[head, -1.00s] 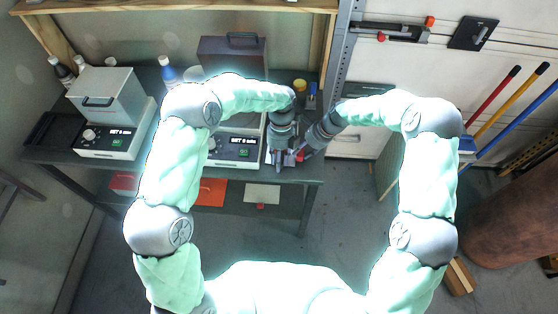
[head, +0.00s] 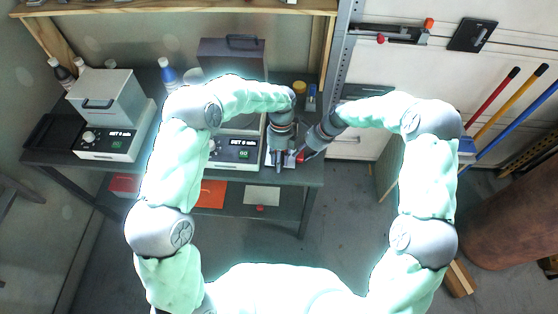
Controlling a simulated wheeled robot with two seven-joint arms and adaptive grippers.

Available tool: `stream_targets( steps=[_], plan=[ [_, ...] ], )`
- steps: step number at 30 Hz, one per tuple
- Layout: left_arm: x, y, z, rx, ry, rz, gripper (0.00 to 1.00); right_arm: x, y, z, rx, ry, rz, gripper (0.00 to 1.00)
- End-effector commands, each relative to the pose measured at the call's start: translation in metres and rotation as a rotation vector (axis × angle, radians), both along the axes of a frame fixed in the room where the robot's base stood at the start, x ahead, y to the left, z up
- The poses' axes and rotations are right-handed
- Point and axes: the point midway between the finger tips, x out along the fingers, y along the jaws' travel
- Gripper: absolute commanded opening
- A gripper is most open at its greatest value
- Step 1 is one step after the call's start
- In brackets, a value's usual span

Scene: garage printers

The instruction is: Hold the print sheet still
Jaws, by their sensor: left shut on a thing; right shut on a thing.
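My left gripper (head: 279,166) points down at the front edge of the bench, right of the right-hand machine, and is shut. A small pale patch (head: 290,160) shows between the two grippers; it looks like part of the print sheet, mostly hidden by my grippers. My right gripper (head: 303,155) comes in from the right, close beside the left one, and is shut with a small red thing (head: 300,158) at its tips. What exactly lies between each pair of fingers is too small to see clearly.
A machine with a lit display (head: 236,152) stands left of my grippers, partly behind my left arm. Another machine (head: 105,142) is farther left. A dark box (head: 232,55), bottles (head: 168,72) and a yellow jar (head: 299,87) stand at the back. A wall cabinet is right.

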Motion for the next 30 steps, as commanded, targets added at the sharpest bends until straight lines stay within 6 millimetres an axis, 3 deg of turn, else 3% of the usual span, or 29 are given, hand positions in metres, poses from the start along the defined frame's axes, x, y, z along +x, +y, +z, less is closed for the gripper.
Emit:
stream_targets(
  steps=[30],
  plan=[
    [0.0083, -0.0003, 0.0, 0.0, -0.001, 0.0, 0.0, -0.003, 0.0005, -0.0036, -0.001, 0.007, 0.002, 0.08]
  ],
)
